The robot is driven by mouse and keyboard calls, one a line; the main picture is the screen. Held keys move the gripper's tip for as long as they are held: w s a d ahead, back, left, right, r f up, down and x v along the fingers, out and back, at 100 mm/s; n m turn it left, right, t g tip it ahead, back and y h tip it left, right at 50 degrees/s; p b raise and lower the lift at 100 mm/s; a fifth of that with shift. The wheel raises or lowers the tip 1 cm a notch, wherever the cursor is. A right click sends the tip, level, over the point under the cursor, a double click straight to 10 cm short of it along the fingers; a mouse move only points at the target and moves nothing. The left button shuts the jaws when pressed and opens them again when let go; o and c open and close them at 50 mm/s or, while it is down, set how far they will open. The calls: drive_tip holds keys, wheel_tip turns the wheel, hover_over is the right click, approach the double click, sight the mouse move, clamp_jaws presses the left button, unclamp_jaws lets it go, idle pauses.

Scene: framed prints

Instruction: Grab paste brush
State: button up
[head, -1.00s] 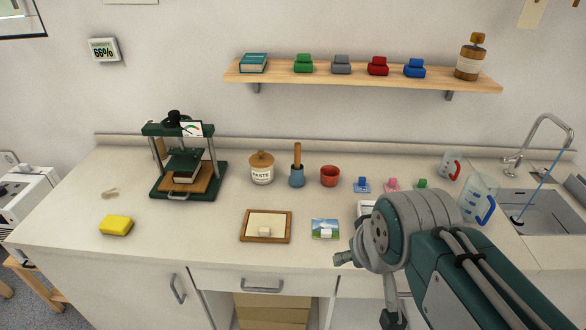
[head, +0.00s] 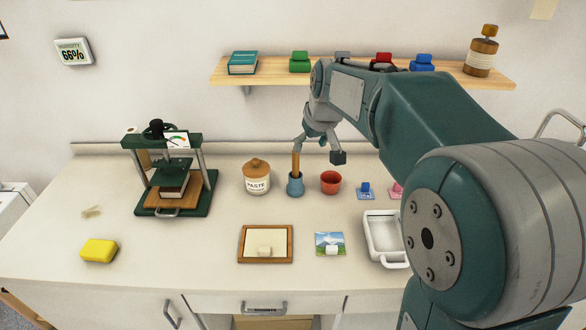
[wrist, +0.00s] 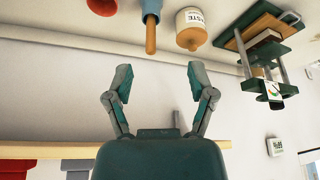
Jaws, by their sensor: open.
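The paste brush (head: 296,162) stands upright in a small blue pot (head: 295,185), with its wooden handle up and its lower end hidden in the pot. My gripper (head: 318,150) is open and empty, above and slightly right of the handle in the head view. In the wrist view the picture is upside down. There the brush handle (wrist: 151,37) lies ahead of my open gripper (wrist: 158,75), roughly between the line of its two fingers and apart from them. The blue pot (wrist: 151,7) is cut off at the top edge.
The paste jar (head: 257,180) stands left of the pot, and a red cup (head: 331,182) stands close on its right. A green press (head: 174,185) is further left. The wooden shelf (head: 285,74) with several items runs behind my arm. A framed board (head: 249,245) lies in front.

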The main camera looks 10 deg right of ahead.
approach(296, 161)
drive_tip(key=shift+n+g, duration=0.3)
drive_tip(key=shift+n, duration=0.1)
drive_tip(key=x, duration=0.3)
drive_tip(key=w+x, duration=0.1)
drive_tip(key=x, duration=0.2)
drive_tip(key=shift+w+d+r, duration=0.15)
drive_tip(key=x, duration=0.5)
clamp_jaws()
